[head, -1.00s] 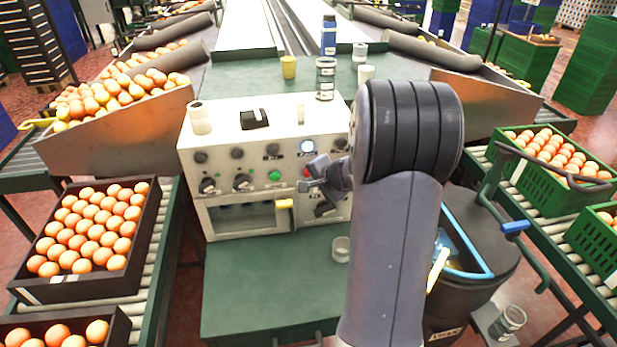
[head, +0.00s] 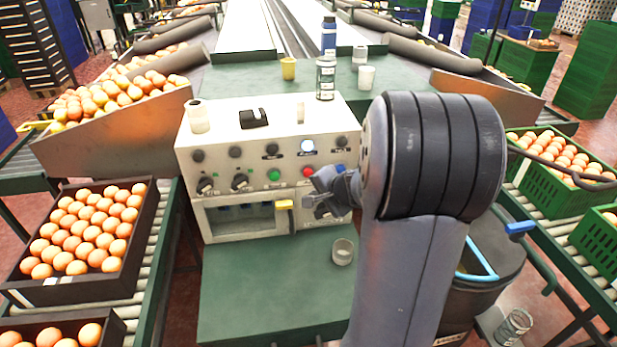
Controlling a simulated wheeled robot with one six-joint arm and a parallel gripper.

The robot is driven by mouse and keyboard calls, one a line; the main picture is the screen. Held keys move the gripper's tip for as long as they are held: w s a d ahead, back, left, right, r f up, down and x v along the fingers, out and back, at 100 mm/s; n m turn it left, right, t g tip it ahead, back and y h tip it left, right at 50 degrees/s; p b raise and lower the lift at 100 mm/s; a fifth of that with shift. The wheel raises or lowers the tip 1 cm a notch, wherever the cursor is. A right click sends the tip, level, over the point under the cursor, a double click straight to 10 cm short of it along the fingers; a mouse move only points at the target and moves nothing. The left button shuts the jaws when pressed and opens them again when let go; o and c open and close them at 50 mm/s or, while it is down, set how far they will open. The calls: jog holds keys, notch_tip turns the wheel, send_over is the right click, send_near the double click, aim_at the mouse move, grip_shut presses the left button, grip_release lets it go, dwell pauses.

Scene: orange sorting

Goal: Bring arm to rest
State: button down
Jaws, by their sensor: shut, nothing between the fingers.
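My gripper (head: 318,194) shows at the middle of the head view, small and dark, in front of the right part of the white control box (head: 222,165). It is shut and holds nothing. My grey arm rises from the bottom edge and hides the right end of the box. I cannot tell whether the gripper touches the box's front. Knobs, a green button (head: 274,175) and a red button (head: 308,171) show on the panel.
A clear cup (head: 342,252) stands on the green table (head: 270,300) below the gripper. Bottles and cups stand behind the box. Dark crates of oranges (head: 140,205) lie at left, green crates (head: 548,200) at right. A dark bin (head: 480,302) stands behind my arm.

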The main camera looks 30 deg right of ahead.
dwell(0.6)
jog(key=shift+s+a+p, duration=0.25)
jog(key=shift+s, duration=0.7)
jog(key=shift+s+a+p, duration=0.25)
jog(key=shift+s, duration=0.65)
jog(key=shift+w, duration=0.15)
